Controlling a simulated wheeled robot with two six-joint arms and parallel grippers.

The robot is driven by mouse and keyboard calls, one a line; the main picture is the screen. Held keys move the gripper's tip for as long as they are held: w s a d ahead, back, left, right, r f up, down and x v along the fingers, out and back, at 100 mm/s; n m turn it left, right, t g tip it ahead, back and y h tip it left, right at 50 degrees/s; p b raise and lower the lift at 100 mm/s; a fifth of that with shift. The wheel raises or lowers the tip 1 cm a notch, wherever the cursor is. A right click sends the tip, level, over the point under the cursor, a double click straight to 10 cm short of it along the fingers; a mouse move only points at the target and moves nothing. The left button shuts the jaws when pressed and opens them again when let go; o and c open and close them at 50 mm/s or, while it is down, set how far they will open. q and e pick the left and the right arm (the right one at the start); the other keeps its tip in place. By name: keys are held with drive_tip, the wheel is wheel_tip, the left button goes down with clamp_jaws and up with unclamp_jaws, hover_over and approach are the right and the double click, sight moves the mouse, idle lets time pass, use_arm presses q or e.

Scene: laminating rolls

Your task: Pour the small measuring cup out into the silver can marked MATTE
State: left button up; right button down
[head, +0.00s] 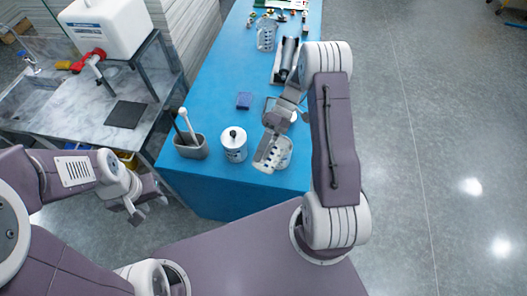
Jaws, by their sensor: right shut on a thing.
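A clear measuring cup (279,155) with dark markings is at the near right part of the blue table. My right gripper (268,143) is shut on it at its left side. I cannot tell whether the cup's base touches the table. A silver-white can (234,149) with a dark round opening or cap on top stands upright just left of the cup, apart from it. Its label is too small to read. My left gripper (148,210) is open and empty, low in front of the sink bench, away from the table.
The blue table (215,95) holds a grey holder (191,148) with upright tools left of the can. A blue-purple block (244,100) lies behind it. Another clear measuring cup (266,35) and a dark roller (286,60) are farther back. The table's left middle is clear.

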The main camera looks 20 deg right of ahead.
drive_tip(key=shift+w+d+r+g+y+b, duration=0.1)
drive_tip(key=shift+w+d+g+y+b, duration=0.2)
drive_tip(key=shift+g+y+b, duration=0.15)
drive_tip(key=shift+w+d+r+g+y, duration=0.1)
drive_tip(key=shift+d+r+g+y, duration=0.05)
drive_tip(key=shift+r+g+y, duration=0.1)
idle(0.9)
drive_tip(key=shift+w+d+r+g+y+b, duration=0.15)
drive_tip(key=shift+d+r+g+y+b, duration=0.15)
drive_tip(key=shift+r+y+b, duration=0.1)
drive_tip(key=shift+w+d+r+y, duration=0.15)
drive_tip(key=shift+d+r+y, duration=0.05)
drive_tip(key=shift+r+y, duration=0.2)
